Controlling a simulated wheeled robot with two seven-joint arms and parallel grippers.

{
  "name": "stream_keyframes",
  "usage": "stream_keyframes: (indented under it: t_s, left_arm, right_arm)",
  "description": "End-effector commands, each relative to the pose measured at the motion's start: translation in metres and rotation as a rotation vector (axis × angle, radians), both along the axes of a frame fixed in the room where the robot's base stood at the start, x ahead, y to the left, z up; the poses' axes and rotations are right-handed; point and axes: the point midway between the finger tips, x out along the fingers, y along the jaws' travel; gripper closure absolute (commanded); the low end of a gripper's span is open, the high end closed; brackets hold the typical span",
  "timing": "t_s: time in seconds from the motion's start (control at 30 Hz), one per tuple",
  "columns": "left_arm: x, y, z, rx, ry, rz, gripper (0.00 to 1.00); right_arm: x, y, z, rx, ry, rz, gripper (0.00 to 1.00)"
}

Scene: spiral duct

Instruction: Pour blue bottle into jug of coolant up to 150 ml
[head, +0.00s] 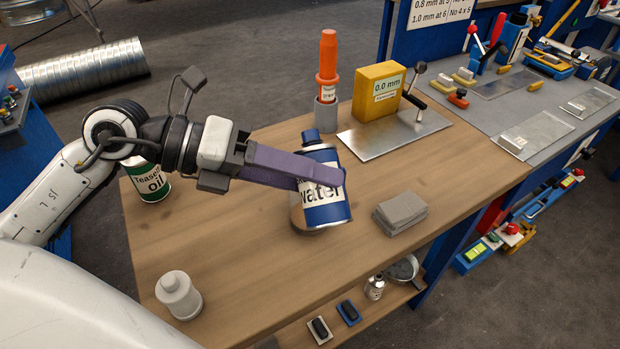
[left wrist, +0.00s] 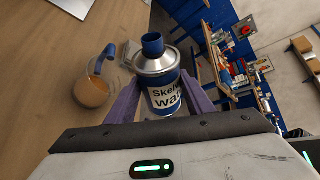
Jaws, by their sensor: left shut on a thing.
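The blue bottle (head: 325,208) has a white label reading "water" and a blue neck on top. My left gripper (head: 330,180) is shut around its body and holds it tilted a little in the head view. The bottle (left wrist: 163,95) stands between both purple fingers in the left wrist view. The jug (left wrist: 95,90) is clear with a blue handle and holds orange-brown liquid; it is left of the bottle there. My right gripper is not in view.
A green-and-white oil can (head: 150,182) stands behind my left arm. A grey lidded pot (head: 178,294) is at the front left, grey slabs (head: 400,213) lie to the right. An orange bottle (head: 328,65) and yellow block (head: 378,92) are at the back. The front middle of the bench is clear.

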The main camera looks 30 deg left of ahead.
Motion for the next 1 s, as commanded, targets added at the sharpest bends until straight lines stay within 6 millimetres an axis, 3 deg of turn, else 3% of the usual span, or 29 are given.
stream_keyframes:
  t_s: [1.0]
  left_arm:
    - [-0.0015, 0.0014, -0.002, -0.059, 0.058, 0.007, 0.84]
  right_arm:
    - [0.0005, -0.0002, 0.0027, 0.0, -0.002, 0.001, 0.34]
